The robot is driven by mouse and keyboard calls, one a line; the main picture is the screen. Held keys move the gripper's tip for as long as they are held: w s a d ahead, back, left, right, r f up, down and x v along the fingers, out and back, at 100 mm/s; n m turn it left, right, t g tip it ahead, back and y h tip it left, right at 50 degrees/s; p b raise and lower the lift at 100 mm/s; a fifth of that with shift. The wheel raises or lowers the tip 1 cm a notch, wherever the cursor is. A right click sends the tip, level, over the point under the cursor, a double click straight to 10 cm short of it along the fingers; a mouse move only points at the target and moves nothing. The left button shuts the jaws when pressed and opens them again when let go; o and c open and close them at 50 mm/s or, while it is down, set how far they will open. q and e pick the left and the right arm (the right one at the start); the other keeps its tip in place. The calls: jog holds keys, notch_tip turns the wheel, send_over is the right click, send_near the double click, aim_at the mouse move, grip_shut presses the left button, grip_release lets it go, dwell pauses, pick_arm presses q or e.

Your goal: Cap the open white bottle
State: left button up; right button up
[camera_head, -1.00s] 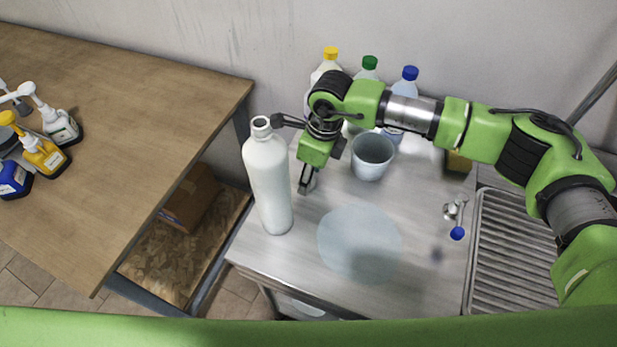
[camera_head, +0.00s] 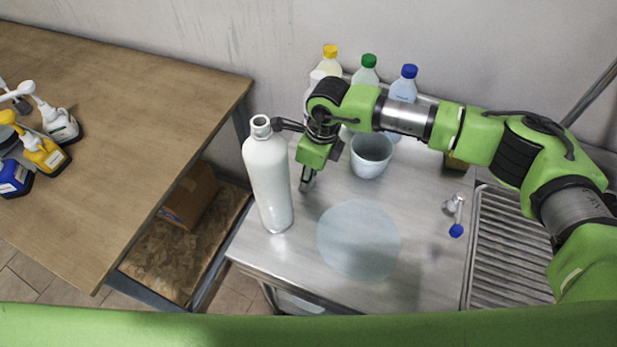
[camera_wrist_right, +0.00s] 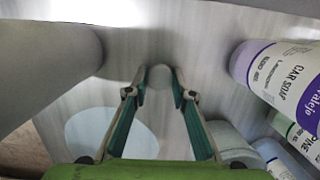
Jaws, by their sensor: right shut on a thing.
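The open white bottle (camera_head: 268,180) stands upright at the left edge of the metal counter, its mouth bare. In the right wrist view its pale body (camera_wrist_right: 45,65) fills the left side. My right gripper (camera_head: 307,181) points down just right of the bottle, low over the counter. In the wrist view, my right gripper's fingertips (camera_wrist_right: 159,75) are shut on a small round pale cap (camera_wrist_right: 159,78). The cap is largely hidden by the fingers in the head view. My left gripper is not in view.
Bottles with yellow (camera_head: 331,51), green (camera_head: 369,61) and blue (camera_head: 409,71) caps stand along the wall. A grey cup (camera_head: 371,155) is right of the gripper. A pale disc (camera_head: 358,240) lies in front. A tap (camera_head: 455,215) and ribbed drainer (camera_head: 510,250) are right.

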notch_tip(320, 180, up, 10)
jog(key=b, duration=0.3)
